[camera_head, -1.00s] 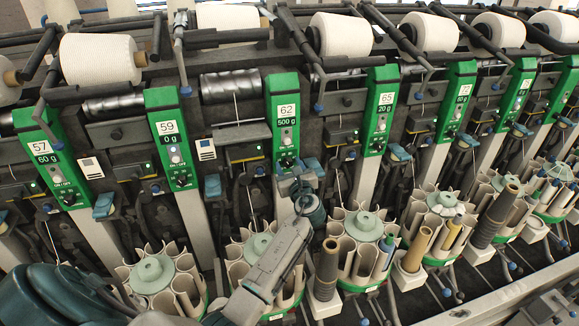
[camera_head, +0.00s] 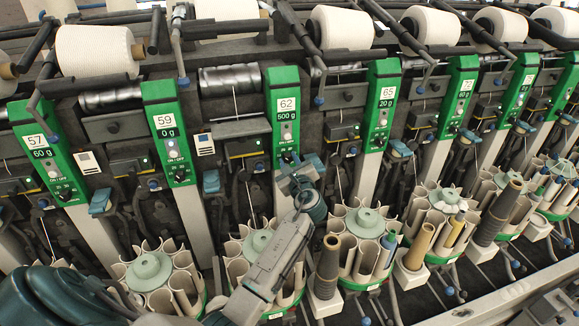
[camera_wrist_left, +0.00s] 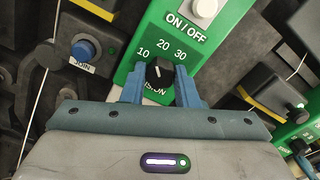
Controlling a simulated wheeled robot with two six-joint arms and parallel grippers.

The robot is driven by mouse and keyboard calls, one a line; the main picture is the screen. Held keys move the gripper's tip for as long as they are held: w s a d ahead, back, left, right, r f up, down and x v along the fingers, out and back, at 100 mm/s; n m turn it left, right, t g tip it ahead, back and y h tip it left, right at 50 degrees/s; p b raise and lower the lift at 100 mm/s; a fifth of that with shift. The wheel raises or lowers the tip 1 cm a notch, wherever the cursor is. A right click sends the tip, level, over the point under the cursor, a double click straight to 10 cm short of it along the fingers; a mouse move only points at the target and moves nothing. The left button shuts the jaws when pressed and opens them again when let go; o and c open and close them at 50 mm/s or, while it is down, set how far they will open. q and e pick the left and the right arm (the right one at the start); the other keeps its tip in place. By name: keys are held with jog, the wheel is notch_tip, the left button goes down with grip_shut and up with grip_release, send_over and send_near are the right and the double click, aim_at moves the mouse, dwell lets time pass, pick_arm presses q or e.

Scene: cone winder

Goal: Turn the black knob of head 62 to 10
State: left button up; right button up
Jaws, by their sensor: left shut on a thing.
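A pale mark on the knob points up and slightly left, seemingly between 10 and 20. My left gripper (camera_wrist_left: 159,82) has its blue fingers on both sides of the knob, shut on it. In the head view my left gripper (camera_head: 291,163) covers the panel's lower end. My right gripper is not in view.
Head 59 (camera_head: 167,125) stands to the left and head 65 (camera_head: 381,105) to the right. Several bobbin magazines (camera_head: 151,268) stand along the front below. A blue JOIN button (camera_wrist_left: 84,50) is left of the panel in the wrist view.

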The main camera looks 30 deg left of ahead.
pick_arm(q)
jog(key=n+b, duration=0.1)
jog(key=n, duration=0.1)
jog(key=shift+f+n+b, duration=0.25)
jog(key=shift+n+b, duration=0.85)
jog(key=shift+n, duration=0.3)
jog(key=shift+r+n+b, duration=0.1)
jog(key=shift+n+b, duration=0.3)
jog(key=shift+n, duration=0.3)
jog(key=o, duration=1)
jog(key=shift+r, duration=0.1)
